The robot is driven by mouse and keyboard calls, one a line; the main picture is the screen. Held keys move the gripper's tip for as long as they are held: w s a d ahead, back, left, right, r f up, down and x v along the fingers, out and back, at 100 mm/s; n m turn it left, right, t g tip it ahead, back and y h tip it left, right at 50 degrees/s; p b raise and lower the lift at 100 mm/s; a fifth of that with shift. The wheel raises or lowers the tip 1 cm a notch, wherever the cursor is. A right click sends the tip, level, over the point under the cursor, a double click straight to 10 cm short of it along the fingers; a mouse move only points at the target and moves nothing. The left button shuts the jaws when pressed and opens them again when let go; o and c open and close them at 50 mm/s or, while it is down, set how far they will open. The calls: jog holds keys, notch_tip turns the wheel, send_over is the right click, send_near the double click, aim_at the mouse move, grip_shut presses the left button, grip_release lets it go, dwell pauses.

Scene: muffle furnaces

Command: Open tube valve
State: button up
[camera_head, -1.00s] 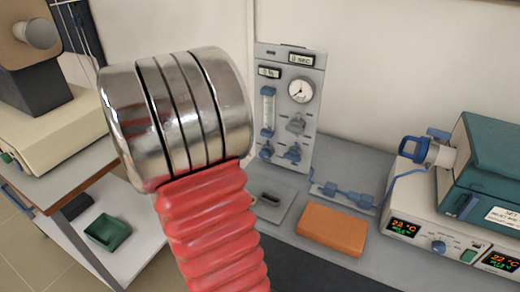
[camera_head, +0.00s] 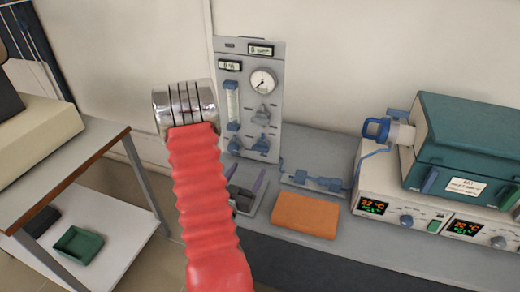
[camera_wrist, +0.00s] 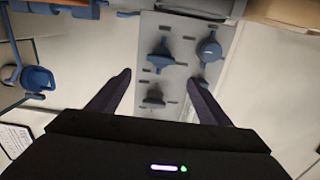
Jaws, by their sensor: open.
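A grey upright panel (camera_head: 270,105) stands at the back of the bench. It carries a round gauge, a flow tube (camera_head: 233,105) and several blue valve knobs (camera_head: 261,144). In the wrist view, three blue knobs (camera_wrist: 160,56) show on the panel face. A blue fitting on a tube (camera_head: 318,182) lies on the bench right of the panel; I cannot tell which is the tube valve. My gripper (camera_head: 246,177) is in front of the panel's lower part, open and empty. In the wrist view, my gripper (camera_wrist: 158,82) has its fingers apart, pointing at the panel, with the lower knob between them.
An orange block (camera_head: 306,214) lies on the bench just right of my gripper. A teal furnace (camera_head: 465,140) with a blue-handled fitting (camera_head: 388,130) sits on a white control unit at the right. A side table with a green tray (camera_head: 78,244) stands at the left.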

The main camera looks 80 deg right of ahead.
aim_at(259, 150)
jog(key=shift+d, duration=0.1)
jog(key=d, duration=0.9)
jog(key=s+d, duration=0.1)
jog(key=d, duration=0.3)
jog(key=shift+d, duration=0.3)
jog(key=shift+c, duration=0.2)
jog(key=c, duration=1)
